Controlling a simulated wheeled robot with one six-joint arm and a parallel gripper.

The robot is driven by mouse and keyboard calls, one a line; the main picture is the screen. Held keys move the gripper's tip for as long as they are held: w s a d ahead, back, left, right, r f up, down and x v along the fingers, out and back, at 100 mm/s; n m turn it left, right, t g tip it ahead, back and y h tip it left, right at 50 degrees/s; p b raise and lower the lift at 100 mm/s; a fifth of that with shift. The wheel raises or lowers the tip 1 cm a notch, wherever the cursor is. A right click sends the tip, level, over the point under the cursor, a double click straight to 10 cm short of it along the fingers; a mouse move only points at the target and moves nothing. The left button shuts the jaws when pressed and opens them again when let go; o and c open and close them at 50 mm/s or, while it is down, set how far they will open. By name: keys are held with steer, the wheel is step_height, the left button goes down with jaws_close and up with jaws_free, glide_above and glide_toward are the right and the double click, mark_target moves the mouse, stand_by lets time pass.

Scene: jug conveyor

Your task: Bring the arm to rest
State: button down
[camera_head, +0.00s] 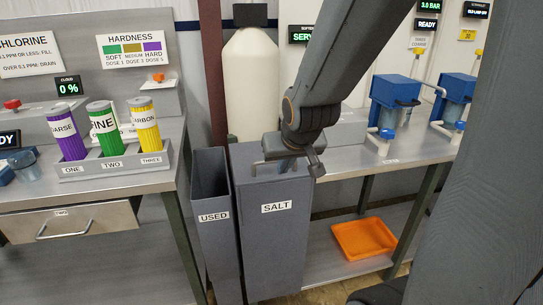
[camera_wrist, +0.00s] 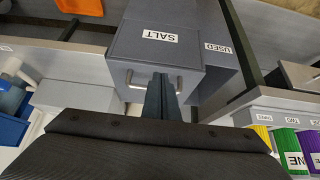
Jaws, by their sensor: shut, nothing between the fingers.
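My arm reaches down from the top of the head view. My gripper (camera_head: 287,164) is low over the top of the grey bin labelled SALT (camera_head: 274,235). In the wrist view my gripper (camera_wrist: 162,80) is shut and empty, with its two dark fingers together. A metal handle (camera_wrist: 136,79) on the SALT bin shows just behind the fingertips. I cannot tell whether the fingers touch it.
A narrow open bin labelled USED (camera_head: 213,217) stands left of the SALT bin. A rack (camera_head: 116,171) holds purple, green and yellow cartridges on the left bench. An orange tray (camera_head: 363,238) lies on the right lower shelf. Blue-topped units (camera_head: 396,91) stand on the right bench.

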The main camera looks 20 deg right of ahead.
steer(key=s+a+f+g, duration=0.3)
steer(key=s, duration=0.4)
steer(key=s+a+f+n+g+y, duration=0.1)
steer(key=s+a+f+g, duration=0.2)
steer(key=s, duration=0.3)
steer(key=shift+s+f+n+g, duration=0.3)
steer(key=shift+s+f+g, duration=0.1)
steer(key=shift+f, duration=0.2)
steer(key=shift+d, duration=0.1)
stand_by(0.6)
